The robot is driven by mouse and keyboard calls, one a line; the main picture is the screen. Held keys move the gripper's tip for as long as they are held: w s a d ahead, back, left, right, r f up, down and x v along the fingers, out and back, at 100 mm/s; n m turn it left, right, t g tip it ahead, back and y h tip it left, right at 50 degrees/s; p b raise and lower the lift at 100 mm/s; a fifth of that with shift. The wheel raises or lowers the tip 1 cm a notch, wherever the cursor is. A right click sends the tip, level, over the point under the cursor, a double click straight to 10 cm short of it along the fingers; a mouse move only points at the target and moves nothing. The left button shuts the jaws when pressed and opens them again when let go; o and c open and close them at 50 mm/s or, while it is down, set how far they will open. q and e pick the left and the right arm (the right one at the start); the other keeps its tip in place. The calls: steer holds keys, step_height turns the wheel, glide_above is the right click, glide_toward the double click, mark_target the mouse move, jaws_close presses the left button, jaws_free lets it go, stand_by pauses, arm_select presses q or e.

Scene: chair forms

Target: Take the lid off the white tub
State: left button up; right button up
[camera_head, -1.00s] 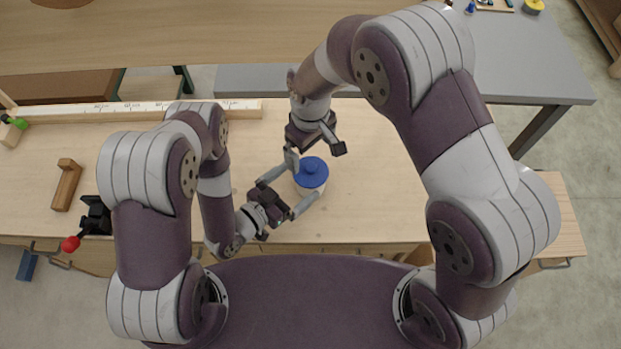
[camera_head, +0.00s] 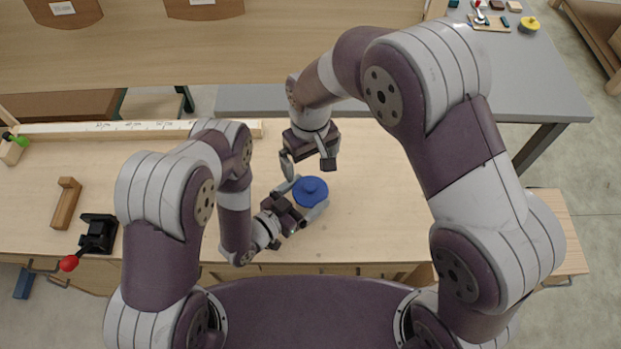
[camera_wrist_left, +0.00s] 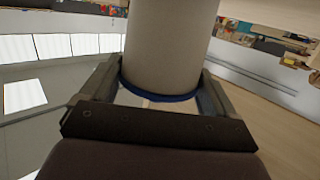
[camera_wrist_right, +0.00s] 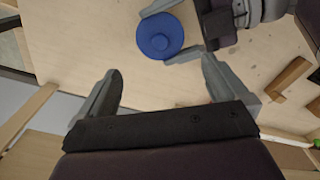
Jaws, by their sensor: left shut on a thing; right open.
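The white tub (camera_wrist_left: 172,45) stands on the wooden workbench with its blue lid (camera_head: 311,190) on top. In the head view the lid hides most of the tub. My left gripper (camera_head: 312,193) is shut on the tub, with one finger on each side of the body close to the blue rim in the left wrist view. My right gripper (camera_head: 308,168) is open and empty, just behind and above the lid, fingers pointing down; the lid lies beyond its fingertips in the right wrist view.
A long wooden ruler strip (camera_head: 130,130) lies along the bench's back left. A wooden block piece (camera_head: 66,203) and a black clamp with a red knob (camera_head: 98,234) are at the left. The bench right of the tub is clear. A grey table (camera_head: 545,90) stands behind.

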mark_target(311, 186)
steer(key=shift+m, duration=0.8)
step_height(311, 186, down, 10)
steer(key=shift+s+f, duration=0.1)
steer(key=shift+f, duration=0.15)
steer(key=c, duration=0.9)
steer(key=shift+o, duration=0.2)
steer(key=shift+r, duration=0.15)
steer(key=shift+o, duration=0.2)
steer(key=shift+r, duration=0.35)
arm_select(q)
steer(key=shift+f, duration=0.1)
arm_select(e)
steer(key=shift+r, duration=0.2)
jaws_close()
steer(key=shift+r, duration=0.45)
